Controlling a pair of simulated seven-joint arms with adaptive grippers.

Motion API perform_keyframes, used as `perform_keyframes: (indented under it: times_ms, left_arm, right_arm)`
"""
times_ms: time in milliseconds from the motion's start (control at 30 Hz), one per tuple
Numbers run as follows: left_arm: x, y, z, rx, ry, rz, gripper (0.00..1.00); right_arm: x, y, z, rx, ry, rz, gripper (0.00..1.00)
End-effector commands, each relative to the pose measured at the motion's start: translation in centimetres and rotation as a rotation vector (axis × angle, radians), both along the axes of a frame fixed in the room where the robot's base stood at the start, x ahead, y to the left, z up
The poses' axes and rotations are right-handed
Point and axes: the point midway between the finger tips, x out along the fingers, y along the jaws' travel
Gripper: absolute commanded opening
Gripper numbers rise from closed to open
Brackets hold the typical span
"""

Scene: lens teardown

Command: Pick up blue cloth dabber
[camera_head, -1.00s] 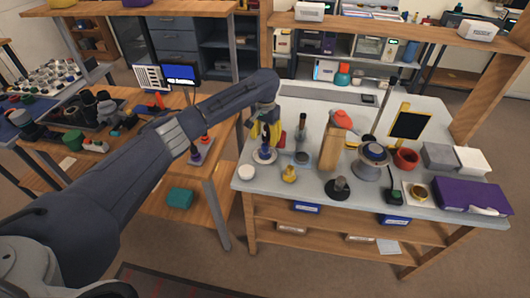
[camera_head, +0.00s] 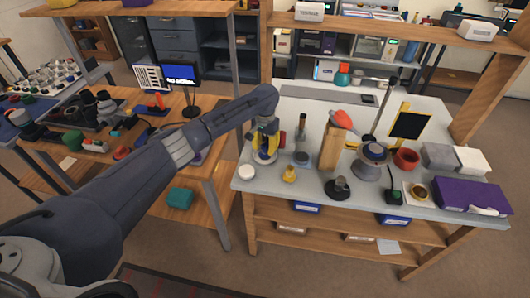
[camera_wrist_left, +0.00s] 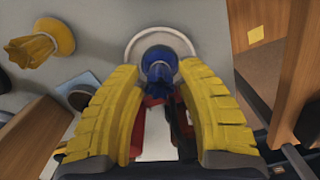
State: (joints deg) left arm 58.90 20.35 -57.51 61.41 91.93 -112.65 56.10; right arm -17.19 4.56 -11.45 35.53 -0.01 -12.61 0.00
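The blue cloth dabber (camera_wrist_left: 158,62) stands on a round white dish (camera_wrist_left: 133,48) in the left wrist view. In the head view the dish (camera_head: 264,158) is at the left end of the grey table, and the dabber is mostly hidden by my gripper. My left gripper (camera_wrist_left: 157,72) has its yellow fingers on either side of the dabber, with a visible gap to each finger. In the head view the left gripper (camera_head: 265,148) reaches down over the dish. My right gripper is in neither view.
A small yellow piece (camera_head: 289,174), a white round lid (camera_head: 246,172) and a small jar (camera_head: 301,158) stand close to the dish. A wooden block (camera_head: 331,147) is to the right. A wooden bench (camera_head: 215,195) lies to the left.

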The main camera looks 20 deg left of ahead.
Motion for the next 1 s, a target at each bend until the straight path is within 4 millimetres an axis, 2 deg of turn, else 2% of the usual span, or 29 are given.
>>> perform_keyframes:
  times_ms: [33, 300, 767, 1000]
  left_arm:
    - [0.0, 0.0, 0.0, 0.000, 0.000, 0.000, 0.30]
    - [0.0, 0.0, 0.0, 0.000, 0.000, 0.000, 0.00]
    - [0.0, 0.0, 0.2, 0.000, 0.000, 0.000, 0.00]
    - [0.1, 0.0, 1.7, -0.001, -0.003, -0.001, 0.00]
  right_arm:
    - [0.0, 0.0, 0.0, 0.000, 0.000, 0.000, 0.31]
    - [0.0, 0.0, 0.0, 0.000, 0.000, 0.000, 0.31]
    - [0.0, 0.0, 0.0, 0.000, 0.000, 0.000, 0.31]
    - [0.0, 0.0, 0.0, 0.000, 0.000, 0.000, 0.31]
